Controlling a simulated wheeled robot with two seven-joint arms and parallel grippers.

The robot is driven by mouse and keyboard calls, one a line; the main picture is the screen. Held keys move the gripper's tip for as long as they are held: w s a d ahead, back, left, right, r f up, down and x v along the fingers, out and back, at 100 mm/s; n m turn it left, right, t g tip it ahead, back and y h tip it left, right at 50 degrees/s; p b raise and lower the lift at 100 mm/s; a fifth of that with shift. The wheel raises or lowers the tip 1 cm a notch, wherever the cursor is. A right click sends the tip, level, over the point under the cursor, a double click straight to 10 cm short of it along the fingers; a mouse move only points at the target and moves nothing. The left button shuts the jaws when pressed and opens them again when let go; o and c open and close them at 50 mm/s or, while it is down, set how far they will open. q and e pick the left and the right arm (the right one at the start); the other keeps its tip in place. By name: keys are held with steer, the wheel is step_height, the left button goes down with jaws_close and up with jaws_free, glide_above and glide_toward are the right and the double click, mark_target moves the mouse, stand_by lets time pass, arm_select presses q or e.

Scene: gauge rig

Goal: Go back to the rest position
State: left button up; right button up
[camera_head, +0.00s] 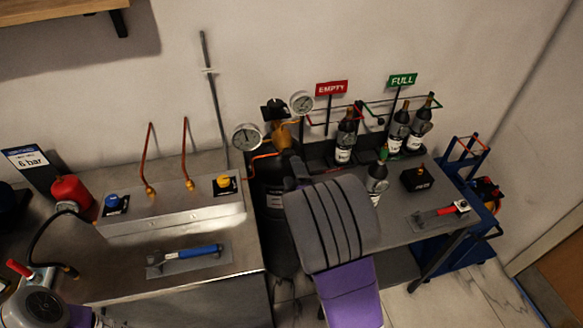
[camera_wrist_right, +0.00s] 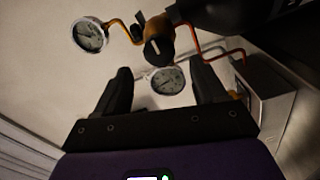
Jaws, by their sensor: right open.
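My right gripper (camera_head: 297,172) reaches in from the bottom of the head view, its grey and purple body covering part of the right table. In the right wrist view the two dark fingers (camera_wrist_right: 163,88) stand wide apart with nothing held between them. A brass regulator (camera_wrist_right: 157,28) with a black knob and two round gauges (camera_wrist_right: 90,35) is beyond the fingertips. It also shows in the head view (camera_head: 283,134), on top of a dark cylinder (camera_head: 273,205) partly hidden by my gripper.
The left steel bench (camera_head: 120,285) carries a blue-handled tool (camera_head: 185,255) and a panel with copper pipes. The right table (camera_head: 395,228) holds a bottle (camera_head: 377,182), a black box (camera_head: 415,179) and a red-handled tool (camera_head: 438,214). EMPTY (camera_head: 331,88) and FULL (camera_head: 402,80) signs mark bottle racks behind.

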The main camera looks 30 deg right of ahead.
stand_by(0.4)
steer(key=s+a+f+m+g+y, duration=0.1)
steer(key=s+f+m+g, duration=0.15)
steer(key=f, duration=0.55)
steer(key=s+a+f+m+g+y, duration=0.1)
steer(key=a+f+m+g, duration=0.15)
steer(key=f, duration=0.45)
steer(key=s+f+m+g, duration=0.1)
steer(key=s+f+g, duration=0.15)
steer(key=f, duration=0.55)
steer(key=s+a+f+m+g+y, duration=0.6)
steer(key=s+a+f+m+g, duration=0.3)
steer(key=s+a+f, duration=0.3)
steer(key=s+a, duration=0.2)
steer(key=s, duration=0.1)
steer(key=shift+s+a+f+y, duration=0.15)
steer(key=shift+a+f+y, duration=0.15)
steer(key=shift+a, duration=0.1)
